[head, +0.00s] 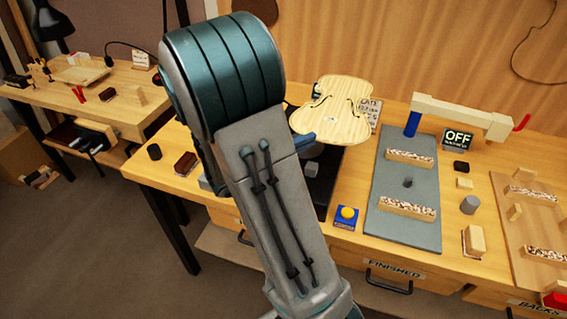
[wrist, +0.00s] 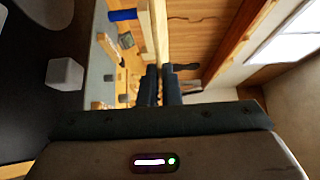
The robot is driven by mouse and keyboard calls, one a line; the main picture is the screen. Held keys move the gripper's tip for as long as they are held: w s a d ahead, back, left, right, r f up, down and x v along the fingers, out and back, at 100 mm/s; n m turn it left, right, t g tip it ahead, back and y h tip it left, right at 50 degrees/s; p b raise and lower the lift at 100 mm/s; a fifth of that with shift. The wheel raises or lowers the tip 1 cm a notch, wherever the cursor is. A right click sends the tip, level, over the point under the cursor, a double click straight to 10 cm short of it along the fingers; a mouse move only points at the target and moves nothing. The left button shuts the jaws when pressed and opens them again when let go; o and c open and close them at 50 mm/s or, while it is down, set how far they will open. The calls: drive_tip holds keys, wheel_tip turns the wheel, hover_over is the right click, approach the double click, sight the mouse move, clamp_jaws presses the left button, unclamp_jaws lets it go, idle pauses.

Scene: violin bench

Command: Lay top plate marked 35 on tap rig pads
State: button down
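The pale top plate (head: 335,112) with f-holes is in the air above the bench, left of the tap rig, in the head view. Its mark is not legible. In the wrist view the plate (wrist: 161,30) shows edge-on between the fingers of my gripper (wrist: 160,84), which is shut on its edge. My arm hides most of the gripper in the head view. The tap rig is a grey board (head: 396,226) with two speckled pads, a far one (head: 410,157) and a near one (head: 407,207). Both pads are bare.
A pale beam (head: 462,115) on a blue post (head: 412,123) reaches over the rig's far end, near an OFF sign (head: 458,138). A short grey peg (head: 407,182) rises between the pads.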

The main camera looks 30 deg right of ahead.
drive_tip(key=a+f, duration=0.1)
drive_tip(key=a, duration=0.2)
drive_tip(key=w+a+f, duration=0.1)
drive_tip(key=a+f, duration=0.1)
drive_tip(key=a, duration=0.1)
drive_tip(key=w+a+f, duration=0.1)
drive_tip(key=a+f, duration=0.1)
drive_tip(key=shift+w+a+f, duration=0.2)
drive_tip(key=shift+a, duration=0.2)
drive_tip(key=shift+f+b, duration=0.4)
drive_tip(key=shift+f, duration=1.6)
drive_tip(key=c, duration=1.6)
unclamp_jaws()
drive_tip(key=shift+a, duration=0.1)
